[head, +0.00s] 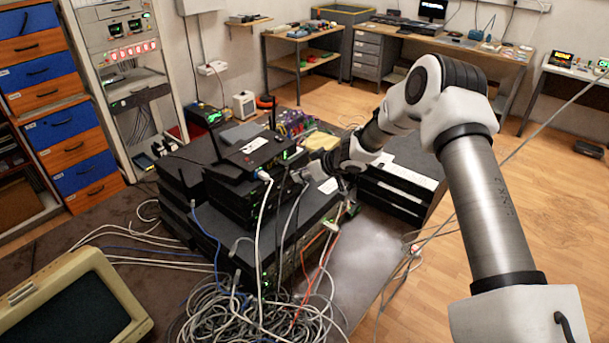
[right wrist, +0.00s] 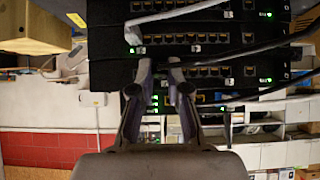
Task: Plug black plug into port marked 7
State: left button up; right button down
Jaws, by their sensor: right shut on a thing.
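My right gripper (head: 312,172) reaches in from the right to the front of the stack of black network switches (head: 238,192). In the right wrist view its fingertips (right wrist: 161,72) are close together in front of the switch rows (right wrist: 200,39). A black cable (right wrist: 245,50) runs from the right edge to the fingertips. The black plug is mostly hidden between the fingers; I cannot tell whether it touches a port. Small white labels sit below the ports, but their numbers are too small to read, so I cannot pick out port 7. My left gripper is out of view.
A white cable (right wrist: 180,12) ends in a port just above the fingers. Another black cable (right wrist: 270,92) crosses below. A tangle of grey cables (head: 250,318) lies in front of the stack. An old monitor (head: 75,310) stands at the lower left.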

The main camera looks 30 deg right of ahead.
dwell(0.4)
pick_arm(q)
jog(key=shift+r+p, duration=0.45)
pick_arm(e)
jog(key=shift+w, duration=0.1)
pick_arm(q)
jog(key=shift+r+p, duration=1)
pick_arm(e)
jog(key=shift+w+a, duration=0.3)
jog(key=shift+w, duration=0.4)
dwell(0.4)
jog(key=c, duration=1.1)
grip_release()
jog(key=v, duration=1.2)
jog(key=shift+w, duration=0.1)
